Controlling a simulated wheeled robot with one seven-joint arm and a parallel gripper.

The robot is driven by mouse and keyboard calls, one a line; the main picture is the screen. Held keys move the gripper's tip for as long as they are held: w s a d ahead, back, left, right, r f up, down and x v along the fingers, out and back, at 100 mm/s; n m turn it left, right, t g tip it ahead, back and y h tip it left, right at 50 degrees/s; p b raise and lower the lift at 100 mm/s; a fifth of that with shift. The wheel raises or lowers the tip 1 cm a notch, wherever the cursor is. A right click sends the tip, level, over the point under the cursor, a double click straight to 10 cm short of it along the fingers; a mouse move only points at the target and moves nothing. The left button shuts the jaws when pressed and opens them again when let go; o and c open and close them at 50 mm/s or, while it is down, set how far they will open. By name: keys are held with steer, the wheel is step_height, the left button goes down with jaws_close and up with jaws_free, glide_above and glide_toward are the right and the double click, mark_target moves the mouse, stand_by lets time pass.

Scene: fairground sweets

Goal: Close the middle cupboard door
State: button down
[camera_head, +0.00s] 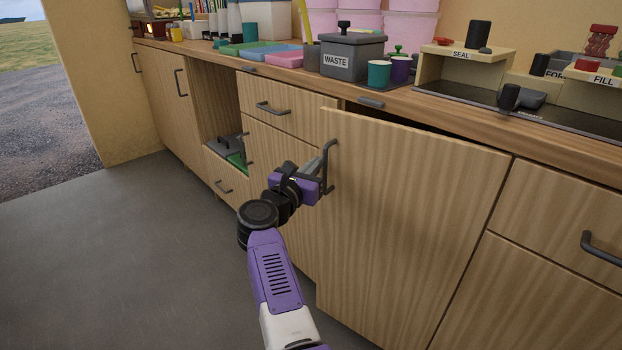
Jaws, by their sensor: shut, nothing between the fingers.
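The middle cupboard door (410,215) is a light wooden panel hinged on its right side. It stands partly open, with its left edge swung out from the cabinet and a dark gap above it. Its dark bar handle (329,165) is near the upper left edge. My gripper (318,172) is at this handle, just left of the bar, with its fingers shut. The fingertips are partly hidden against the handle, and I cannot tell whether they touch it.
The worktop (400,98) above carries a grey WASTE bin (352,55), cups and coloured trays. To the left, a low drawer (226,175) stands pulled out below an open niche. A drawer (280,105) with a handle sits left of the door. The floor (120,250) at left is clear.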

steer(key=shift+b+x, duration=1.1)
steer(key=shift+x, duration=0.4)
steer(key=shift+d, duration=0.25)
steer(key=shift+s, duration=0.15)
